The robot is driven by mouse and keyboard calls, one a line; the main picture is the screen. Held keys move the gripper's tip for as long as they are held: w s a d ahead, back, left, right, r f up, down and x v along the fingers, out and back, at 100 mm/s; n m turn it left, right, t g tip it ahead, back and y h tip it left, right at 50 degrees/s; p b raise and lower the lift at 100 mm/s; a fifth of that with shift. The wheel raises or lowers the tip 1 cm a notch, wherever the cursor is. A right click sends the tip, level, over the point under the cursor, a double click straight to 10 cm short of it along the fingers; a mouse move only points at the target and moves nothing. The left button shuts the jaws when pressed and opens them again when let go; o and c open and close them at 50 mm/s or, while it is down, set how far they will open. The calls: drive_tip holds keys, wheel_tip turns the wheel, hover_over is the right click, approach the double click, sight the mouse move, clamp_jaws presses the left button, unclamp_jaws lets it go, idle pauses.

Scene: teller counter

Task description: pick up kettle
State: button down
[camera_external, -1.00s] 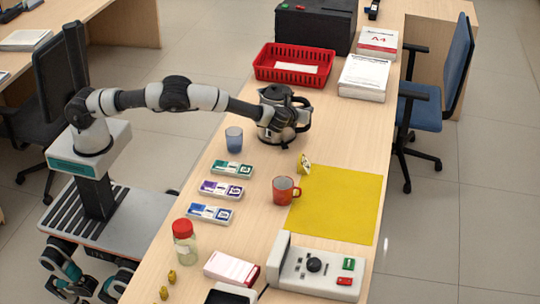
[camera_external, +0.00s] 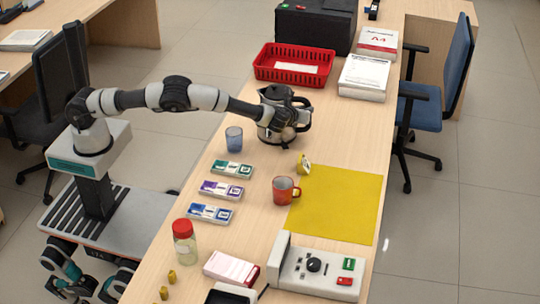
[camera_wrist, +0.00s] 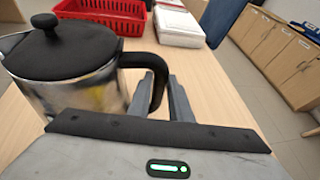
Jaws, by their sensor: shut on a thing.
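The kettle (camera_external: 272,118) is a metal pot with a black lid and a black handle, standing on the wooden counter in front of the red basket. It fills the left of the wrist view (camera_wrist: 75,85), with its handle (camera_wrist: 154,68) on the right side. My gripper (camera_wrist: 168,98) is at the kettle's handle, with its fingers around the lower part and shut on it. In the external view my gripper (camera_external: 290,132) is partly hidden against the kettle. I cannot see a clear gap between the kettle and the counter.
A red basket (camera_external: 262,73) and paper packs (camera_external: 363,78) stand behind the kettle. A blue glass (camera_external: 234,139) is near its front left.

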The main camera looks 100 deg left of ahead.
drive_tip(key=shift+r, duration=0.35)
